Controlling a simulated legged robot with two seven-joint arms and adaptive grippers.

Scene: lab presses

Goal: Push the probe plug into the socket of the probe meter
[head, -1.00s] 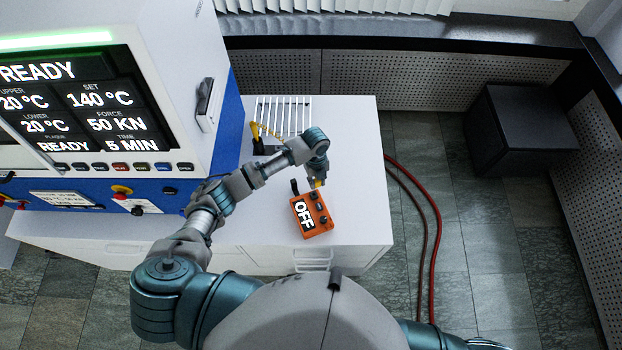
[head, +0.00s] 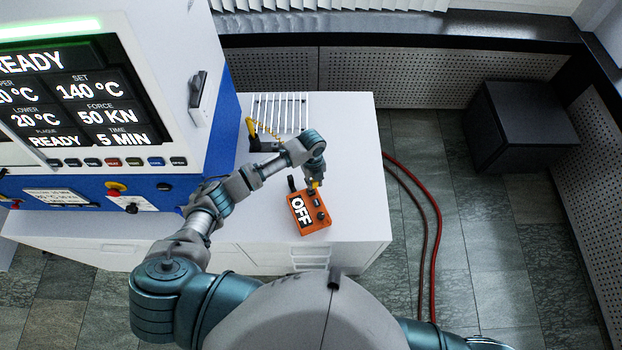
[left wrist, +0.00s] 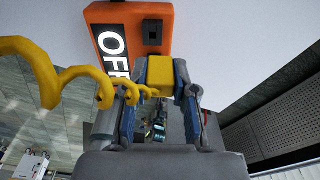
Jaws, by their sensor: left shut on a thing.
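The probe meter (head: 304,226) is an orange box with an "OFF" display, lying on the white bench top. It also shows at the top of the left wrist view (left wrist: 107,13), with a dark square part on its face. My left gripper (head: 316,180) is at the meter's far edge, shut on the yellow probe plug (left wrist: 160,76). The plug sits between the two fingers, its block close to the meter's edge. I cannot tell whether it touches the meter or enters the socket. A coiled yellow cable (left wrist: 80,76) runs beside the gripper. My right gripper is out of view.
A yellow probe (head: 250,128) stands at a dark holder (head: 264,146) near a white slatted rack (head: 280,108). The press (head: 150,150) with its screen fills the left. Bench top right of the meter is clear. Red hoses (head: 432,215) lie on the floor.

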